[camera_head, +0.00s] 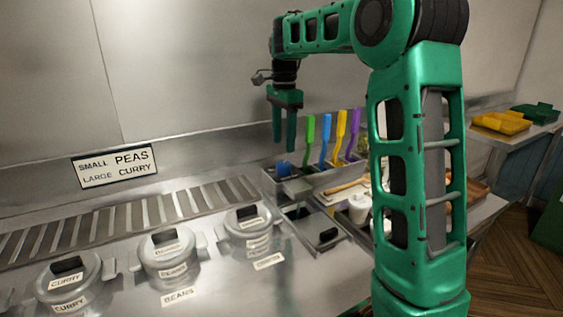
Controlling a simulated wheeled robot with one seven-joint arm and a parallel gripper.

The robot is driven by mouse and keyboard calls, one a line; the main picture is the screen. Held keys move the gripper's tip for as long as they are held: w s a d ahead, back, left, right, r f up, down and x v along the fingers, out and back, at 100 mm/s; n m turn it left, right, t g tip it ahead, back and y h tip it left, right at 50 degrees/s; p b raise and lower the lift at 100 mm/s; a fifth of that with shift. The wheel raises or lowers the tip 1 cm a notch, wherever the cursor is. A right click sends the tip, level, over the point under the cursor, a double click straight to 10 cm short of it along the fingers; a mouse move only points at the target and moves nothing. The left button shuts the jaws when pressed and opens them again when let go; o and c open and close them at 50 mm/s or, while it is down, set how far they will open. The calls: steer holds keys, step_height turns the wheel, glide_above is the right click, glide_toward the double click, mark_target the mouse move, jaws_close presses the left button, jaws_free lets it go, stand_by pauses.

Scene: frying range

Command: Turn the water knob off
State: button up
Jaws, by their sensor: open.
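My gripper (284,142) hangs fingers-down from my green arm, above the metal bins right of the pots. Its two green fingers are apart with nothing between them. A small blue piece (284,168) sits just below the fingertips at the left end of the bins; I cannot tell whether it is the water knob. No other thing that looks like a water knob is clear in the head view. My arm hides part of the counter on the right.
Lidded pots (168,252) labelled curry and beans sit in the steel counter. A white container (359,208) is beside my arm. Yellow (501,122) and green (535,113) trays lie far right.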

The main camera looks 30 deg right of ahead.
mark_target(283, 163)
step_height(283, 163, down, 8)
steer(key=shift+r, duration=0.25)
steer(key=c, duration=1)
